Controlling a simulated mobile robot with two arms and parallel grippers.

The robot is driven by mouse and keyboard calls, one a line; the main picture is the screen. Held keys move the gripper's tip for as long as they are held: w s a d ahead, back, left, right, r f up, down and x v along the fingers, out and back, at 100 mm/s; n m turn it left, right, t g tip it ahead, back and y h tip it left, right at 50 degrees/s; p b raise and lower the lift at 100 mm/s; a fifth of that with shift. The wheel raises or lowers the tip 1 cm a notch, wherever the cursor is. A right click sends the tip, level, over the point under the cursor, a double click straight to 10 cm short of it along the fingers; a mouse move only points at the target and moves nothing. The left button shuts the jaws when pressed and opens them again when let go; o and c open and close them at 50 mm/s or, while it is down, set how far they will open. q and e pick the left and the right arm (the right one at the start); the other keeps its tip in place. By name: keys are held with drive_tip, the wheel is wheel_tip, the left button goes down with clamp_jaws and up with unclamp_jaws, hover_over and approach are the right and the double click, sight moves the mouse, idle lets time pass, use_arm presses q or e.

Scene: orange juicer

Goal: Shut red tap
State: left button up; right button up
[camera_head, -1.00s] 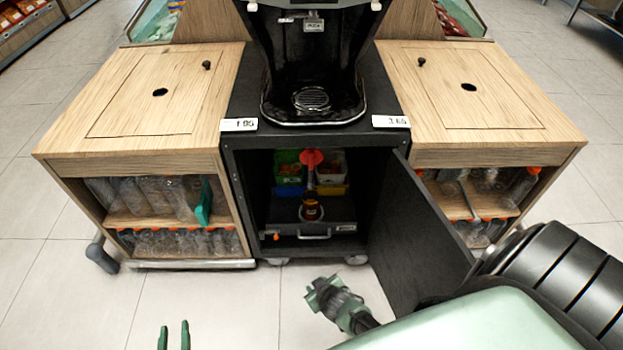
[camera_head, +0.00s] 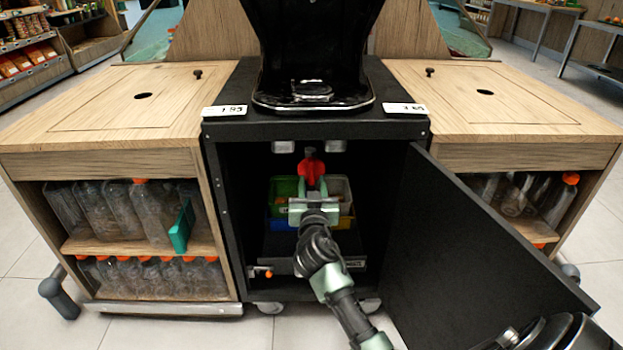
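The red tap (camera_head: 311,168) hangs near the top of the open black cabinet, under the juicer. My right gripper (camera_head: 312,188) reaches into the cabinet from below, its fingers pointing at the tap. The fingers are apart, one on each side just below or beside the red part; I cannot tell whether they touch it. The gripper and wrist hide the tap's lower part and what is beneath it. My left gripper is out of view.
The black cabinet door (camera_head: 490,235) stands open on the right, close to my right arm. Coloured bins (camera_head: 284,190) sit inside behind the gripper. Wooden counters with plastic bottles (camera_head: 150,208) flank the cabinet. The juicer (camera_head: 315,60) stands on top.

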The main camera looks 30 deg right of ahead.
sight(312, 173)
drive_tip(key=b+x, duration=0.1)
drive_tip(key=x, duration=0.5)
drive_tip(key=shift+w+d+b, duration=0.1)
drive_tip(key=shift+w+b, duration=0.15)
drive_tip(key=shift+b, duration=0.05)
clamp_jaws()
